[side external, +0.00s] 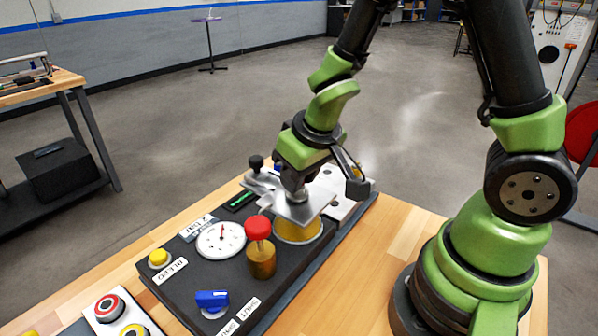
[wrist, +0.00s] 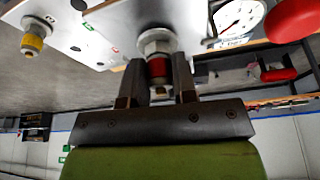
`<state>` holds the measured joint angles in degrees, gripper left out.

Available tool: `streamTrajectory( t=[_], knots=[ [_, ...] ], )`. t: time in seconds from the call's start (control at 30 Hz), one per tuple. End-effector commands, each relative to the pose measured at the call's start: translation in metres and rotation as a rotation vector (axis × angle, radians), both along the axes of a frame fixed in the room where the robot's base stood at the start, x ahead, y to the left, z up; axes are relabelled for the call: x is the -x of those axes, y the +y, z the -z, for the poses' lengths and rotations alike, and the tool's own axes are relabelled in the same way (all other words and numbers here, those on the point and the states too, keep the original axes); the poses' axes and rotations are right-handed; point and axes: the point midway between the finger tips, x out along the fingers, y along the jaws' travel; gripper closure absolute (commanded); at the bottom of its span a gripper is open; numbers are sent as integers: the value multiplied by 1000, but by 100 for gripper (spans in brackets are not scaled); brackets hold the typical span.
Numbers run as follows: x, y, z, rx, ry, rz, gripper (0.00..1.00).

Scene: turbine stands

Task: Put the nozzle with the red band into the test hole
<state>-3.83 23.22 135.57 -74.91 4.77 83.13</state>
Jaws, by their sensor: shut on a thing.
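In the wrist view, the nozzle with the red band (wrist: 158,70) has a silver hex collar and a brass tip. My gripper (wrist: 158,76) has one finger on each side of it and is shut on it. The hex collar overlaps the pale metal plate; I cannot tell whether the nozzle is seated there or apart from it. In the side view my gripper (side external: 292,190) is low over the silver plate (side external: 300,212), above a yellow cylinder (side external: 298,232). The nozzle is hidden there. I cannot make out the test hole in either view.
A yellow-banded nozzle (wrist: 35,38) stands on the pale plate. A red-topped brass valve (side external: 260,247), a round gauge (side external: 220,239), a blue knob (side external: 211,299) and a yellow button (side external: 159,258) crowd the dark panel. Bare wood (side external: 365,280) lies to the right.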

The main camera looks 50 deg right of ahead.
Motion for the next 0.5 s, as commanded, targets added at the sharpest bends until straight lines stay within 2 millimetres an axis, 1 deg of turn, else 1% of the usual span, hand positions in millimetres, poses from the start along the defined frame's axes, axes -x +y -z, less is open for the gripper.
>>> streamTrajectory(
  t=[0.07, 0.43, 0.47, 0.5],
  knots=[
    [3, 1, 5, -2, 15, -8, 100],
    [4, 2, 6, -5, 17, -6, 100],
    [4, 2, 6, -5, 17, -6, 70],
    [4, 2, 6, -5, 16, -6, 61]
  ],
)
